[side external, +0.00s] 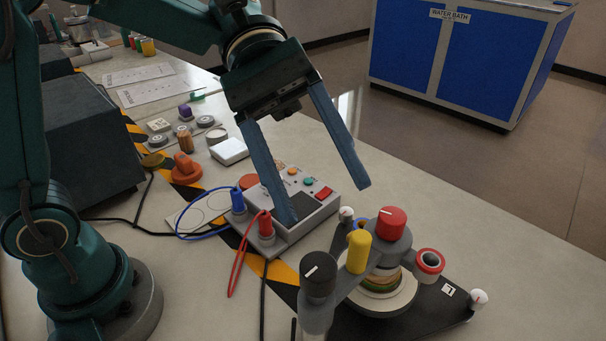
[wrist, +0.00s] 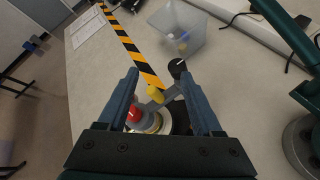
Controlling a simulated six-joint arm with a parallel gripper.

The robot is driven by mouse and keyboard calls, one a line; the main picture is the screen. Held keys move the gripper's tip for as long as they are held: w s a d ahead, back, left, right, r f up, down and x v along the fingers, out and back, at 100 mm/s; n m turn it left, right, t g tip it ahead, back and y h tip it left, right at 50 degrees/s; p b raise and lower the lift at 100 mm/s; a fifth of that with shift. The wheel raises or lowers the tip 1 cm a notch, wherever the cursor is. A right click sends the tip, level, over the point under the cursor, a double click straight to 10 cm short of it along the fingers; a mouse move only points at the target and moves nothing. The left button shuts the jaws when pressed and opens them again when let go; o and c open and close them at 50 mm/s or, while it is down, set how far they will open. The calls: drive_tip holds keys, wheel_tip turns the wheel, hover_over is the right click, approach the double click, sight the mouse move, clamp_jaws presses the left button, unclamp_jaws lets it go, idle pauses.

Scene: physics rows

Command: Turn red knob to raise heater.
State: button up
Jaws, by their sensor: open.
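The red knob (side external: 391,223) sits on top of a grey housing and has a white pointer mark on it. It also shows in the wrist view (wrist: 134,114), close to the inner side of the left finger. A black knob (side external: 318,274) and a yellow cylinder (side external: 358,252) stand on the same apparatus. A pale round part (side external: 381,297), perhaps the heater, lies under the housing on a black base (side external: 432,306). My gripper (side external: 328,203) is open and empty, its blue fingers above and to the left of the red knob in the side view. Part of the apparatus is hidden behind my gripper in the wrist view.
A grey box with a screen (side external: 308,208) and red and blue plugs stands left of the apparatus, its cables (side external: 233,265) on the table. An orange knob-like piece (side external: 186,168) lies farther back. A clear bin (wrist: 180,32) stands beyond in the wrist view.

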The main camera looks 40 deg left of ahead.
drive_tip(key=s+a+f+m+t+y, duration=0.2)
drive_tip(key=a+f+m+t+y, duration=0.2)
drive_tip(key=a, duration=0.4)
drive_tip(key=s+a+f+m+t+y, duration=0.2)
drive_tip(key=a+f+m+t+y, duration=0.2)
drive_tip(key=a+y, duration=0.3)
drive_tip(key=shift+s+a+f+t+y, duration=0.15)
drive_tip(key=shift+s+a+t+y, duration=0.2)
drive_tip(key=shift+a+t, duration=0.4)
